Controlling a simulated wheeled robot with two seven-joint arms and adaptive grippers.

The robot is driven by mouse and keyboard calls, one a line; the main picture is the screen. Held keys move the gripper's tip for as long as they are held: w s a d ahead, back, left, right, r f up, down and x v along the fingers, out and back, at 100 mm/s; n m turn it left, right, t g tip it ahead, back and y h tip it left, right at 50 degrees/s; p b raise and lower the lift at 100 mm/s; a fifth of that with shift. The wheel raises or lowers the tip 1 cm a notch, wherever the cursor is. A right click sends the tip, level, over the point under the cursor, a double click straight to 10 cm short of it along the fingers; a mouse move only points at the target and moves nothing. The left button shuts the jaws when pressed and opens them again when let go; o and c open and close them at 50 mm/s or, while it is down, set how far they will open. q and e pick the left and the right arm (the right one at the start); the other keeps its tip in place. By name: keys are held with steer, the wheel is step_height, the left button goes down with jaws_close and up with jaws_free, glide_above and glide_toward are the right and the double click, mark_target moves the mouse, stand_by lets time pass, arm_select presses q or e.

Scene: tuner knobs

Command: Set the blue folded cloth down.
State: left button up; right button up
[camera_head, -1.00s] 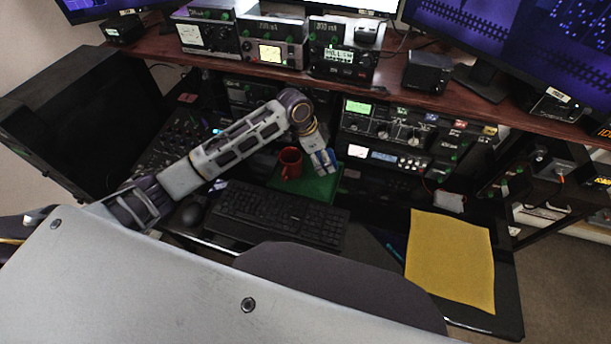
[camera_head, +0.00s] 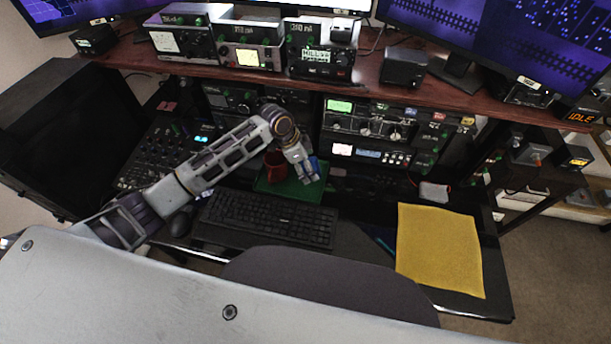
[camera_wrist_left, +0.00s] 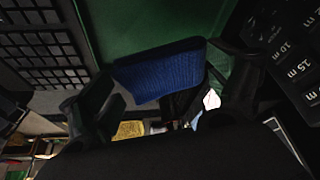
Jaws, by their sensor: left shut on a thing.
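My left gripper (camera_head: 306,178) is over the green mat (camera_head: 290,193) in the head view. It is shut on the blue folded cloth (camera_head: 314,164), of which only a small part shows there. In the left wrist view the cloth (camera_wrist_left: 160,70) sits between the two fingers of my left gripper (camera_wrist_left: 168,88), with the green mat (camera_wrist_left: 130,25) behind it. I cannot tell whether the cloth touches the mat. My right gripper is not in view.
A red mug (camera_head: 275,165) stands on the mat, left of my left gripper. A black keyboard (camera_head: 268,218) lies in front. Radio units (camera_head: 370,128) stand close behind. A yellow cloth (camera_head: 438,250) lies on the desk at the right.

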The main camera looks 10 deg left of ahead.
arm_select(q)
steer(key=shift+f, duration=1.15)
steer(key=shift+f, duration=1.9)
steer(key=shift+f, duration=0.1)
steer(key=o, duration=0.7)
steer(key=shift+o, duration=0.2)
steer(key=v, duration=1.2)
